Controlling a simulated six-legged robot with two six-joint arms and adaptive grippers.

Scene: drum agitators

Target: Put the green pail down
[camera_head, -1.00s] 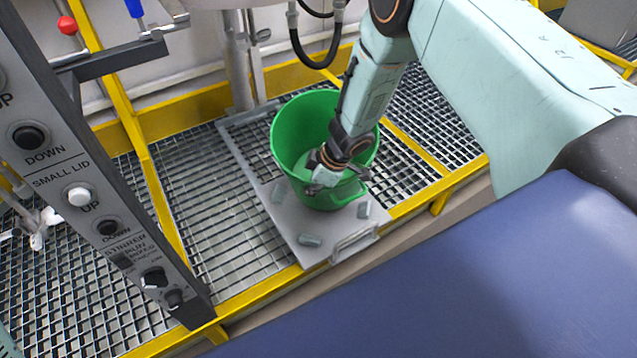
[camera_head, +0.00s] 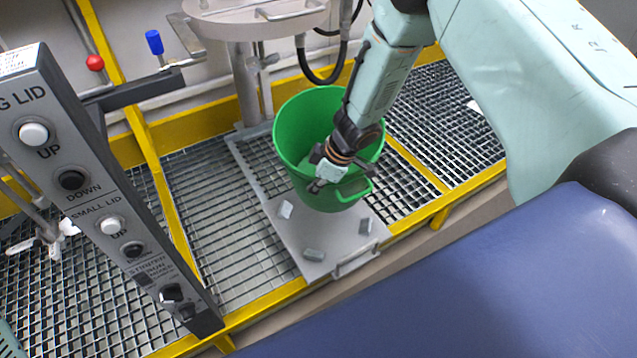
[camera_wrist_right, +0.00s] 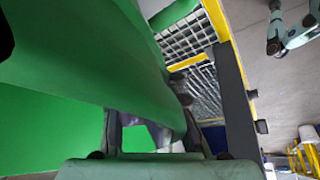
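The green pail (camera_head: 291,150) is in the middle of the head view, upright or slightly tilted, over a grey plate (camera_head: 280,225). It covers the plate's back part; whether its bottom touches the plate is hidden. My right gripper (camera_head: 326,172) reaches down at the pail's near side, by its rim and handle, and moves together with it. In the right wrist view the pail's green wall (camera_wrist_right: 80,50) fills the left and passes between the fingers (camera_wrist_right: 172,130); the contact itself is partly hidden. My left gripper is not in view.
Several small grey blocks (camera_head: 313,254) lie on the plate. Yellow rails (camera_head: 265,305) edge the grating (camera_head: 225,225). A button panel (camera_head: 105,215) stands at the left. A round metal lid (camera_head: 235,22) and a black hose (camera_head: 322,75) are behind. Open grating lies left of the plate.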

